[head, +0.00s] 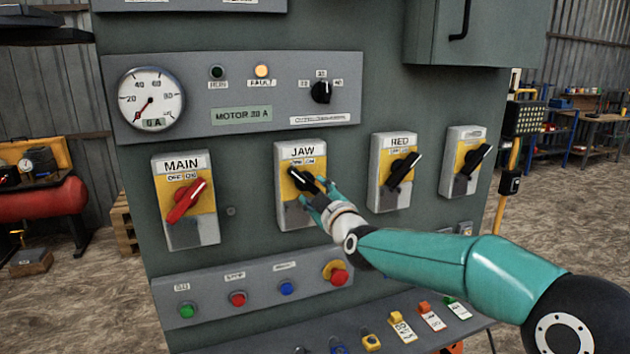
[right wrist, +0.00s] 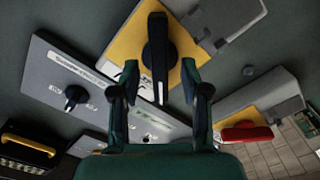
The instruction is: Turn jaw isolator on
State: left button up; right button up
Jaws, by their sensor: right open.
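The jaw isolator (head: 287,214) is a grey box with a yellow plate, labelled JAW with OFF and ON marks, in the middle of the panel. Its black handle (head: 300,180) appears to slant down to the right, its lower end partly hidden by my gripper. My right gripper (head: 319,199) is at the handle, reaching in from the lower right. In the right wrist view the gripper (right wrist: 160,82) is open, with one finger either side of the line of the black handle (right wrist: 157,45). Contact cannot be told. My left gripper is not in view.
The MAIN isolator (head: 177,226) with a red handle is left; the RED isolator (head: 386,197) and another isolator (head: 460,184) are right, with black handles. Below is a button strip (head: 260,285) with a red emergency stop (head: 338,276). The meter panel (head: 200,128) is above.

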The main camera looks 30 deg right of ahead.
aim_at(311, 189)
jog(key=shift+p+x, duration=0.45)
jog(key=shift+x, duration=1.45)
